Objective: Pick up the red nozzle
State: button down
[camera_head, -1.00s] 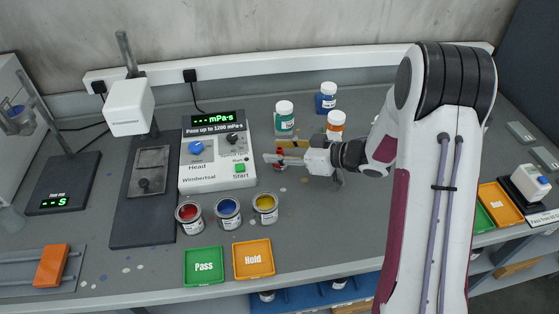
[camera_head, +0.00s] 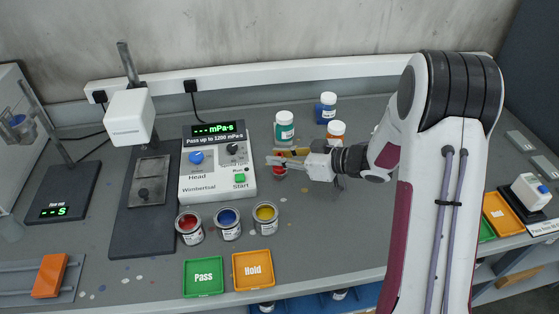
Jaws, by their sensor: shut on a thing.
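The red nozzle (camera_head: 280,170) is a small red piece by the tips of my gripper (camera_head: 284,162), just right of the Wimbertsal control box. My gripper reaches in from the right, low over the bench, and its fingers are shut on the nozzle. The fingers hide part of the nozzle. Whether it touches the bench cannot be told.
The control box (camera_head: 217,164) stands left of the gripper. Bottles with green (camera_head: 284,128), blue (camera_head: 325,108) and orange (camera_head: 336,133) labels stand behind it. Red (camera_head: 189,226), blue (camera_head: 228,222) and yellow (camera_head: 265,217) paint cans stand in front, before the Pass (camera_head: 203,278) and Hold (camera_head: 253,270) trays.

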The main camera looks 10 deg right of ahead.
aim_at(280, 155)
jog(key=shift+r, duration=4.2)
